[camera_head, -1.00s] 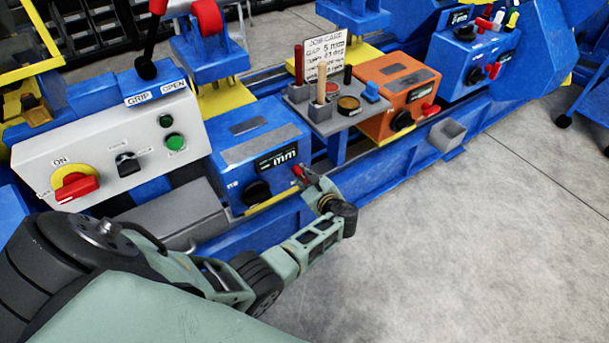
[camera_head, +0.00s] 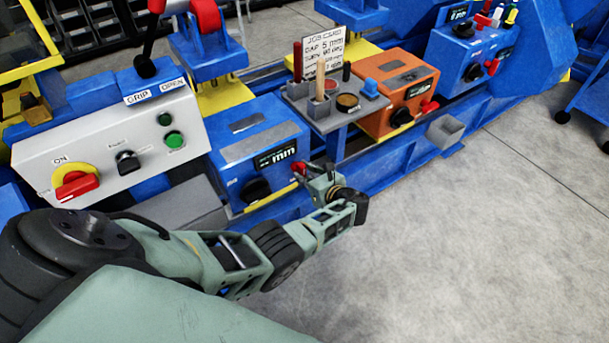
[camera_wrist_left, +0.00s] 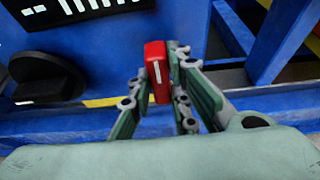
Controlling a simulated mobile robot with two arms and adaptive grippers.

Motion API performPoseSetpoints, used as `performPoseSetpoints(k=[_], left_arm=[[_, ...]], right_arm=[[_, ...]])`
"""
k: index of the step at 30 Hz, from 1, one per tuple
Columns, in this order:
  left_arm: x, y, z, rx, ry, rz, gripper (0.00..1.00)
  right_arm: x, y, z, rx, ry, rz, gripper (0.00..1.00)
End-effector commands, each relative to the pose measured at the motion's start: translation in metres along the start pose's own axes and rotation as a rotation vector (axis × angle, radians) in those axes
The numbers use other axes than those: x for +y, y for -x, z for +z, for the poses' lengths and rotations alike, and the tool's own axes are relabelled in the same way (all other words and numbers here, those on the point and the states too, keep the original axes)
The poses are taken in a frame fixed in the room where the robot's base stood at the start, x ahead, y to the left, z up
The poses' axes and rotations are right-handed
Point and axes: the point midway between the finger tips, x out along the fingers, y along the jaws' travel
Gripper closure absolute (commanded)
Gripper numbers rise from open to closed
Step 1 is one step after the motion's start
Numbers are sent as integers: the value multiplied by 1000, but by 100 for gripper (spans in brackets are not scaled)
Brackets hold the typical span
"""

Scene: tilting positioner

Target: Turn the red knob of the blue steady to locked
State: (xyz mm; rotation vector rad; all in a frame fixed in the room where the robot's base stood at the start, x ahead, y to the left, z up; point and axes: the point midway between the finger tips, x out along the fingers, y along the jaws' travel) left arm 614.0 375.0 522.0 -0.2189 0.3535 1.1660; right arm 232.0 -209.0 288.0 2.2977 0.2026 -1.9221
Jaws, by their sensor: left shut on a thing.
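The blue steady (camera_head: 232,169) is a blue box with a dark mm display and a black knob (camera_head: 256,191) on its front. Its red knob (camera_head: 299,168) is at the lower right of that front, partly hidden by my gripper. My left gripper (camera_head: 308,173) is at the red knob. In the left wrist view, the red knob (camera_wrist_left: 156,66) has a white line, close to upright, and sits between the two fingers of my left gripper (camera_wrist_left: 159,80), which are shut on it. My right gripper is in neither view.
A grey control panel (camera_head: 95,150) with a red and yellow switch is on the left. A grey tool tray (camera_head: 322,119), an orange box (camera_head: 385,110) and another blue box (camera_head: 455,75) stand to the right along the blue bed. The floor in front is clear.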

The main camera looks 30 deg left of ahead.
Motion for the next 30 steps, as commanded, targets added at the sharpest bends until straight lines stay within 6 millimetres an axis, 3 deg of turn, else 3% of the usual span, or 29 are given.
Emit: performPoseSetpoints(k=[5,6,12,23,30], left_arm=[[1,0,-2,3,-5,0,100],[1,0,-2,3,-6,0,81],[1,0,-2,2,-4,0,64],[0,2,-1,0,-2,-1,64],[0,26,-1,2,1,-3,64]], right_arm=[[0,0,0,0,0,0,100],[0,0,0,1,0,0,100],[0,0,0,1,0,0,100],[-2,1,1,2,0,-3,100],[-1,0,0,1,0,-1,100]])
